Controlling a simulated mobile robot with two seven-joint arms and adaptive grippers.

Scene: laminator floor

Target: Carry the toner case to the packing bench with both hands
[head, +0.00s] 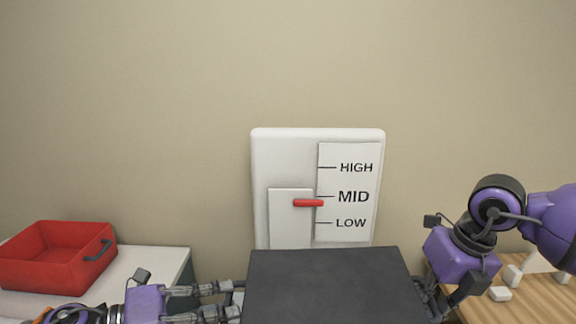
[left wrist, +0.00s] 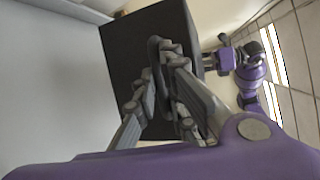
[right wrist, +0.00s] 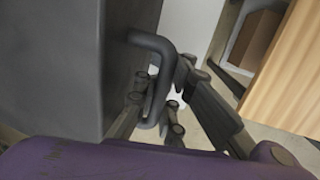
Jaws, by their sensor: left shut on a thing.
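The toner case, a dark grey box (head: 330,285), is at the bottom middle of the head view, with its lower part cut off. It fills much of the left wrist view (left wrist: 125,45) and the left of the right wrist view (right wrist: 60,70). My left gripper (head: 232,300) is shut on the handle (left wrist: 155,50) at the case's left side. My right gripper (head: 436,300) is at the right side, its fingers on either side of the other handle (right wrist: 165,65). I cannot tell whether they press on it. I cannot tell which surface is the packing bench.
A red open bin (head: 55,270) stands on a white-topped surface (head: 165,262) at the left. A wall panel (head: 285,155) marked HIGH, MID, LOW has its red lever at MID, behind the case. A wooden top (head: 520,310) with small pale blocks (head: 500,294) is at the right.

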